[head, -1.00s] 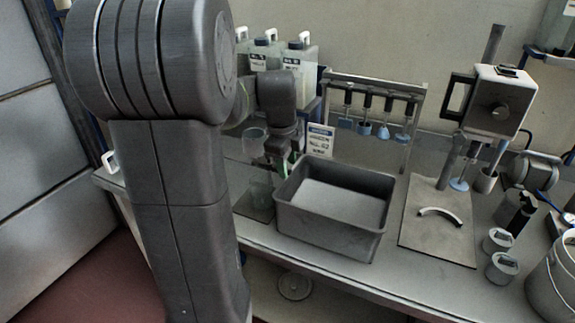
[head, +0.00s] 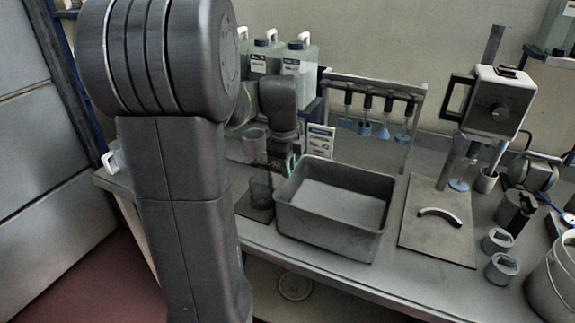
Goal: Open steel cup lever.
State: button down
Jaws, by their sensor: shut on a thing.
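A cup (head: 255,146) stands raised at the left end of the bench, beside my gripper. Below it, a clear vessel (head: 262,190) sits on a dark base plate (head: 256,211). My gripper (head: 283,166) points down just right of the cup, behind the grey bin's left corner. A small green part shows at its fingers, and it appears shut on the cup's lever. The lever is mostly hidden by the gripper, so I cannot tell its angle.
A grey bin (head: 335,224) stands close to the right of my gripper. White jugs (head: 298,72) and a rack of hanging tools (head: 374,100) are behind. A mixer (head: 497,104) and two small cups stand further right.

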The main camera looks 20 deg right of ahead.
jog(key=n, duration=0.1)
jog(key=w+d+n+p, duration=0.1)
jog(key=shift+r+n, duration=0.1)
jog(key=shift+n, duration=0.2)
jog(key=n, duration=0.1)
jog(key=w+n+p, duration=0.1)
jog(key=shift+d+n+y, duration=0.3)
jog(key=shift+d+y, duration=0.05)
jog(key=shift+y, duration=0.05)
jog(key=shift+w+d+n+t+y+p, duration=0.15)
jog(key=shift+w+n+p, duration=0.3)
jog(key=shift+n, duration=0.6)
jog(key=shift+w+n+t+y+p, duration=0.1)
jog(key=shift+w+n+y+p, duration=0.3)
jog(key=shift+n, duration=0.6)
jog(key=shift+w+d+n+t+y+p, duration=0.1)
jog(key=shift+w+n+p, duration=0.3)
jog(key=shift+w+n, duration=0.45)
jog(key=shift+s+n, duration=0.15)
jog(key=shift+n, duration=0.15)
jog(key=c, duration=1.3)
grip_release()
jog(key=shift+c, duration=0.2)
